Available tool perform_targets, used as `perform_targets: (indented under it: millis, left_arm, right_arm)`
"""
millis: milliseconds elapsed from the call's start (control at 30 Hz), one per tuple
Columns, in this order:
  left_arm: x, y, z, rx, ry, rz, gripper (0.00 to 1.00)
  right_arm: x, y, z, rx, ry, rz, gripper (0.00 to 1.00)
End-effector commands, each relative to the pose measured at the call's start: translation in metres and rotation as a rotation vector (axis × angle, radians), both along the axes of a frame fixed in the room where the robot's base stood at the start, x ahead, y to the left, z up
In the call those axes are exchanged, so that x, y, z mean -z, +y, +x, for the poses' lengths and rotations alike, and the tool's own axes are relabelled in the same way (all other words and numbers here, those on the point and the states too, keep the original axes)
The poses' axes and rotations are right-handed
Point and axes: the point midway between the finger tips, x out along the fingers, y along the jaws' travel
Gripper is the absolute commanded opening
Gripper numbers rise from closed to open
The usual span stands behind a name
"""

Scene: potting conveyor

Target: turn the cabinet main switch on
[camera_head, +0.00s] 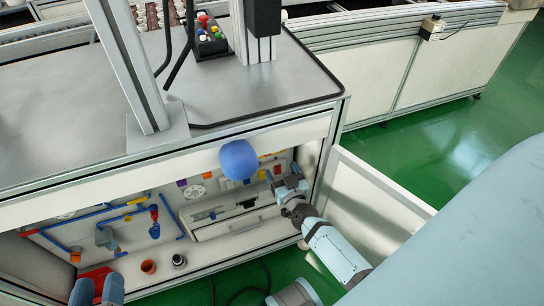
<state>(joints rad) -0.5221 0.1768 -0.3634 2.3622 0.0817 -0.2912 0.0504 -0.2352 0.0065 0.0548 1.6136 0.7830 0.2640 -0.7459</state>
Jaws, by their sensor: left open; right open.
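The open cabinet (230,134) is under the metal worktop, with pipes, valves and small coloured parts inside. My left gripper (96,291) is open at the bottom left, low in front of the cabinet, partly cut off by the frame.
The cabinet door (365,195) stands open at the right, beside my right arm. A rounded blue thing (238,160) hides part of the cabinet interior. A button box (210,38) stands on the worktop (60,110). A black cable (250,288) lies on the green floor.

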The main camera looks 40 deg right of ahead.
Motion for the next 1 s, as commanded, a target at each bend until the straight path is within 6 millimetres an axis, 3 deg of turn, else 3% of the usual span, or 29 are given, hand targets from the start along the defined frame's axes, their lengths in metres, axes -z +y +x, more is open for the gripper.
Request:
perform_targets:
  millis: [200, 400, 800, 833, 967, 1000]
  left_arm:
    - [-0.017, -0.007, 0.0, 0.02, -0.09, -0.056, 0.48]
    - [-0.029, -0.011, -0.001, 0.033, -0.142, -0.093, 0.48]
    - [-0.038, -0.011, -0.003, 0.037, -0.169, -0.109, 0.48]
    - [-0.038, -0.011, -0.003, 0.038, -0.169, -0.109, 0.48]
    - [-0.037, -0.012, -0.002, 0.038, -0.166, -0.108, 0.48]
    - [-0.037, -0.012, -0.002, 0.037, -0.165, -0.108, 0.48]
  right_arm:
    - [0.002, -0.011, 0.045, 0.0, -0.002, 0.001, 0.79]
    - [0.002, -0.017, 0.07, 0.0, 0.0, 0.001, 0.79]
    - [0.0, -0.019, 0.078, -0.001, 0.001, -0.001, 0.79]
    - [0.0, -0.019, 0.078, -0.001, 0.001, -0.001, 0.76]
    - [0.001, -0.019, 0.078, -0.001, 0.001, -0.001, 0.47]
    - [0.001, -0.019, 0.078, -0.001, 0.001, -0.001, 0.44]
